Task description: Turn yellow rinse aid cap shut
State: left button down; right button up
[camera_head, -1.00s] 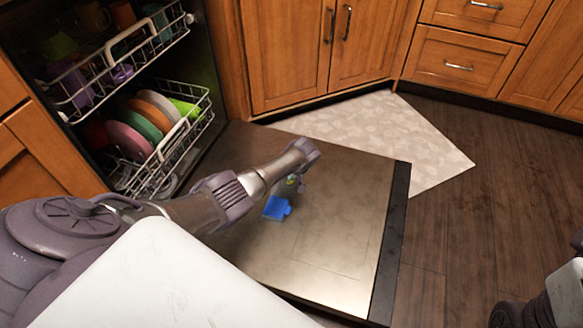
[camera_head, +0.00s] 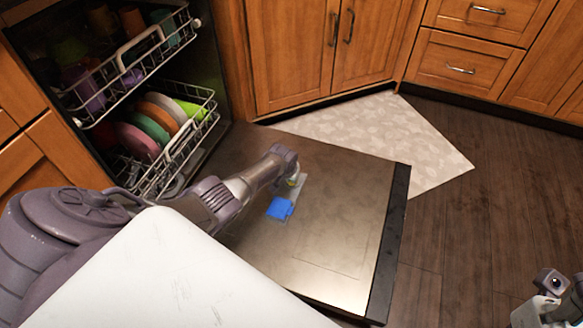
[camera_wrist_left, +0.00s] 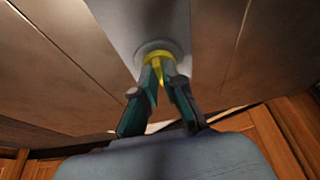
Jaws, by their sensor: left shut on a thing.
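The yellow rinse aid cap (camera_wrist_left: 154,67) sits in a round recess on a pale grey dispenser panel (camera_wrist_left: 135,18) in the left wrist view. My left gripper (camera_wrist_left: 161,72) is shut on the cap, with a dark teal finger on either side of it. In the head view my left gripper (camera_head: 296,183) is low over the open dishwasher door (camera_head: 330,235), and my wrist hides most of the cap. A blue flap (camera_head: 280,208) lies just in front of the gripper. My right gripper (camera_head: 550,288) is partly in view at the bottom right, away from the door; its fingers are unclear.
The lower rack (camera_head: 185,135) with several coloured plates and the upper rack (camera_head: 140,50) stand behind the door to the left. Wooden cabinets (camera_head: 300,50) line the back. A pale patterned mat (camera_head: 400,135) and dark wooden floor (camera_head: 465,230) lie right of the door.

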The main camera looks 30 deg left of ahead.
pick_arm(q)
jog(key=shift+s+f+m, duration=0.15)
jog(key=shift+m, duration=0.25)
jog(key=c, duration=1.3)
grip_release()
jog(key=shift+o, duration=0.2)
jog(key=v, duration=1.2)
